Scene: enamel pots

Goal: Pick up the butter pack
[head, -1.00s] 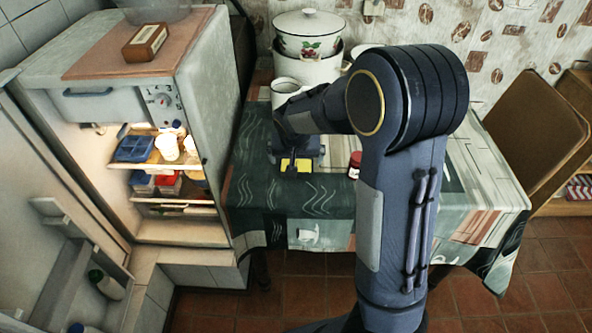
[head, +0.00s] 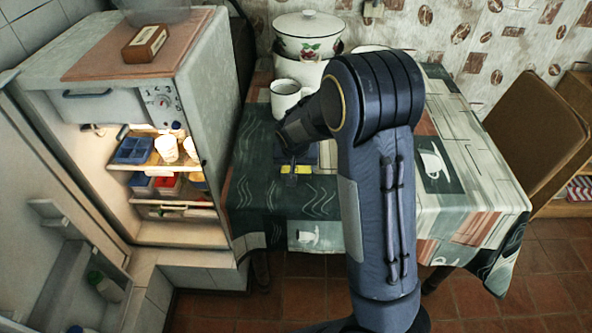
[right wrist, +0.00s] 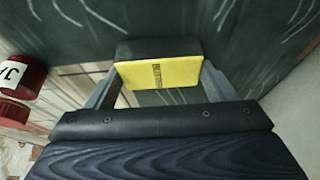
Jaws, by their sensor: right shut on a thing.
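The butter pack is a small yellow block with dark print, seen in the right wrist view (right wrist: 160,72) between the two fingers. My right gripper (right wrist: 159,78) is shut on it from both sides. In the head view, a yellow strip of the butter pack (head: 296,170) shows below my right gripper (head: 296,162), over the dark green part of the tablecloth. I cannot tell how far it is above the cloth. My left gripper is not in view.
A white mug (head: 286,97) and a lidded enamel pot (head: 308,38) stand behind the gripper on the table (head: 300,205). A red jar (right wrist: 22,76) is close by at left in the wrist view. The open fridge (head: 205,90) stands at left.

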